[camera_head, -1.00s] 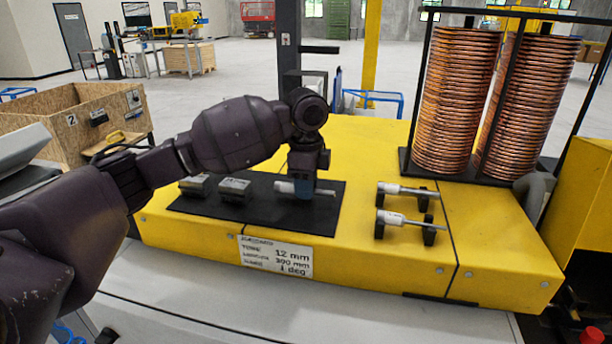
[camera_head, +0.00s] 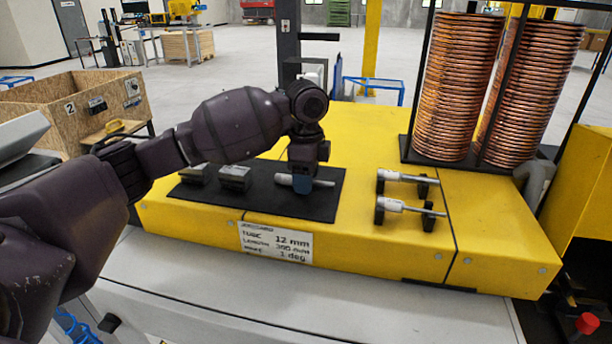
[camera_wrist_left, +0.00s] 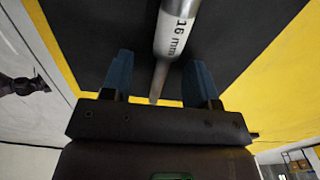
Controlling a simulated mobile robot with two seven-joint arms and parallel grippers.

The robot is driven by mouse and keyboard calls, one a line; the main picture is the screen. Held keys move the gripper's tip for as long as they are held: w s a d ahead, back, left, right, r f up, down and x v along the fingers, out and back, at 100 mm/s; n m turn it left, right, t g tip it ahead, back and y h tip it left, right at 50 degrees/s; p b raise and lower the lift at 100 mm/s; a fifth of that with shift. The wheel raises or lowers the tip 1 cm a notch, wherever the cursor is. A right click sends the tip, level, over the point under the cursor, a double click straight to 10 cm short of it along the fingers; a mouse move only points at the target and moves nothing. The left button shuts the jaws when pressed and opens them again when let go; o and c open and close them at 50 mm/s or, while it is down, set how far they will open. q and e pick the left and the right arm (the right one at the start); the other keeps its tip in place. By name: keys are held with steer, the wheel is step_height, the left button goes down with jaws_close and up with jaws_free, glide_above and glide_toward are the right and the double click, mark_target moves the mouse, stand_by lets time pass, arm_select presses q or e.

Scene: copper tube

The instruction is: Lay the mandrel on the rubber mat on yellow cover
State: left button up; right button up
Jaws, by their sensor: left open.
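The mandrel (camera_head: 285,180) is a pale metal rod lying on the black rubber mat (camera_head: 320,206) on the yellow cover (camera_head: 367,150). In the left wrist view the mandrel (camera_wrist_left: 175,32) shows a "16 mm" label and a thinner grey shank. My left gripper (camera_head: 303,184) is low over the mat at the mandrel, pointing down. In the left wrist view its blue fingers (camera_wrist_left: 159,72) are apart, one on each side of the mandrel, with visible gaps. The gripper hides the middle of the mandrel in the head view. My right gripper is not seen.
Two grey blocks (camera_head: 235,178) sit on the mat's left part. Two similar rods (camera_head: 400,177) rest on black stands to the right of the mat. Copper coil stacks (camera_head: 455,90) stand at the back right. Bare yellow cover lies between mat and stands.

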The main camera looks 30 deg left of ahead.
arm_select(q)
step_height(320, 180, up, 11)
steer(key=b, duration=0.1)
stand_by(0.5)
steer(key=shift+f, duration=0.15)
stand_by(0.5)
